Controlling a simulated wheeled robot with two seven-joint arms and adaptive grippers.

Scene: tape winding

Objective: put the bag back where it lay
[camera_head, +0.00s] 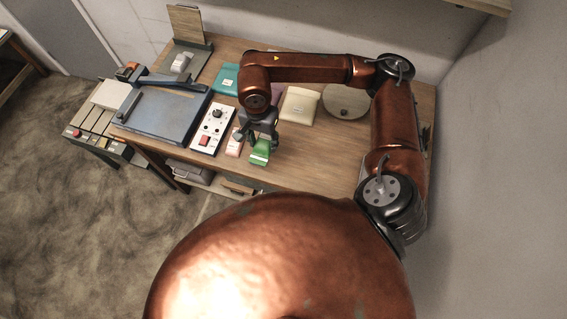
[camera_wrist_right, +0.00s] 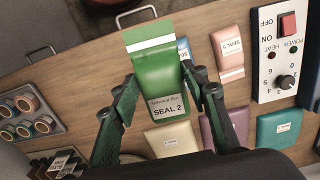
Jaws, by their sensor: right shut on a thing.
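My right gripper (camera_head: 262,131) is shut on a green bag (camera_head: 260,152) with a white band, over the front part of the wooden table. In the right wrist view my right gripper's fingers (camera_wrist_right: 165,96) stand at both sides of the green bag (camera_wrist_right: 154,68). Its label reads SEAL 2. The bag overlaps a blue item (camera_wrist_right: 183,49), mostly hidden behind it. I cannot tell how far the bag is above the tabletop. My left gripper is not in view.
A pink bag (camera_head: 235,142) lies left of the green one. A cream bag (camera_head: 299,105) and a teal bag (camera_head: 227,79) lie farther back. A white control box (camera_head: 213,128) and a blue machine (camera_head: 165,112) stand left. The table (camera_head: 325,155) is clear at front right.

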